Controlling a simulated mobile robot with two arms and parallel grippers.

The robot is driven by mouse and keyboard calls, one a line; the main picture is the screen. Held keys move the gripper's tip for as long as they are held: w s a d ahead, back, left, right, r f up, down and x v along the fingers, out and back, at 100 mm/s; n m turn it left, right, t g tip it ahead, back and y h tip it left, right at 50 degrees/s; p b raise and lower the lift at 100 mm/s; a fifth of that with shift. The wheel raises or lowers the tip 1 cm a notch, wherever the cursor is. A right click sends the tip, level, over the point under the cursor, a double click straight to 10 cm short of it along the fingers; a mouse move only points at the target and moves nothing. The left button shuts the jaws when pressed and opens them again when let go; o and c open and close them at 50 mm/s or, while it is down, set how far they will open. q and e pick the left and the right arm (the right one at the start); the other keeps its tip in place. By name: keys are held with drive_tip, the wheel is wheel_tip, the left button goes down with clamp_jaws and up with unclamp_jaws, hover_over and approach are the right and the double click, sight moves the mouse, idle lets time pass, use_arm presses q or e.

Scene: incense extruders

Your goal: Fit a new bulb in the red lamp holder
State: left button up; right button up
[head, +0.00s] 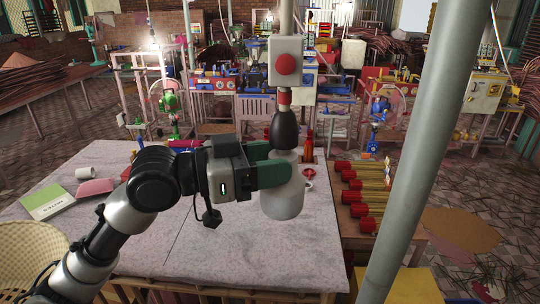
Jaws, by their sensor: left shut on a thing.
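A black lamp holder (285,131) with a red band (285,97) above it hangs at the upper middle of the head view. It lines up below a grey box with a red button (286,64). My left gripper (280,166), with green fingers, is shut on a white bulb (283,201). The bulb is upright over the table, directly under the black holder in the picture. The two meet in the view, but I cannot tell whether the bulb is seated in it. The bulb's top is hidden by the fingers and holder. My right gripper is not in view.
A pale cloth-covered table (130,225) lies below, bearing a green notebook (49,202), a pink item (95,187) and a white cup (85,173). Red-ended incense bundles (362,197) lie to the right. A grey post (424,150) stands at the right. Machines fill the background.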

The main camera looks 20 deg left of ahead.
use_arm(q)
drive_tip(key=shift+r, duration=0.25)
drive_tip(key=o, duration=1.1)
drive_tip(key=shift+s, duration=0.15)
drive_tip(key=shift+c, duration=0.2)
drive_tip(key=shift+f, duration=0.1)
